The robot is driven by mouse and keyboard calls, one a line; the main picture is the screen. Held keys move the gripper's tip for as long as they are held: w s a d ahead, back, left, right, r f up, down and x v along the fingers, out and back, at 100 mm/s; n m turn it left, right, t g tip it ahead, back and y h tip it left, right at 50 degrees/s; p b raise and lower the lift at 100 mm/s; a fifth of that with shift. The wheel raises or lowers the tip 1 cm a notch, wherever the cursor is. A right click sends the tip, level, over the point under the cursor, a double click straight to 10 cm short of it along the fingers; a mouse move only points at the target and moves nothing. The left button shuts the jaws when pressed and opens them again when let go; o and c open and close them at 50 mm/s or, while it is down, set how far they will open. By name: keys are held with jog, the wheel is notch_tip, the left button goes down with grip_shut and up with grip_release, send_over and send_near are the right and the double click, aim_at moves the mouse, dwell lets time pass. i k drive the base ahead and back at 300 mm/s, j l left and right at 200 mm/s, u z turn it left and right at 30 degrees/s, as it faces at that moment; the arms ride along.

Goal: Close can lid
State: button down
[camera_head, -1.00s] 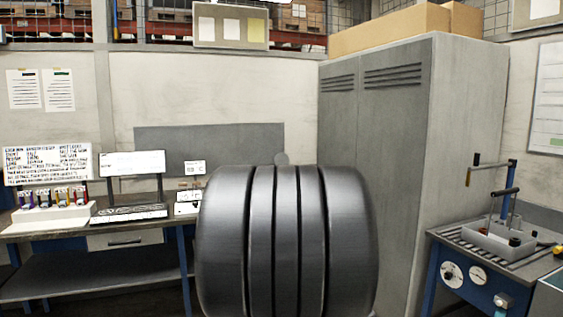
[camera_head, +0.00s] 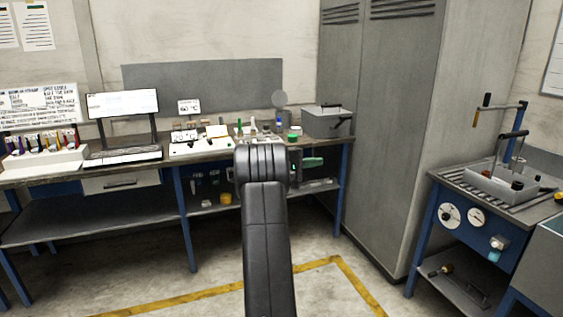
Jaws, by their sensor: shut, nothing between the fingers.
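I cannot clearly make out a can with its lid. Small items crowd the back bench (camera_head: 60,172), among them a small green-topped piece (camera_head: 293,137). A grey box (camera_head: 325,124) with a dark handle sits at the bench's right end. My black arm rises through the middle of the picture and covers part of the bench front.
A tall grey locker (camera_head: 385,140) stands right of the bench. A blue workstation (camera_head: 470,225) with gauges and a grey tray (camera_head: 500,185) is at the right. A monitor (camera_head: 122,104) and keyboard are at the left. The floor with yellow lines (camera_head: 335,262) is open.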

aim_at(279, 99)
jog(key=i, duration=3.4)
jog(key=i+u, duration=0.3)
jog(key=i, duration=0.3)
jog(key=i+l+u, duration=0.3)
jog(key=i, duration=0.3)
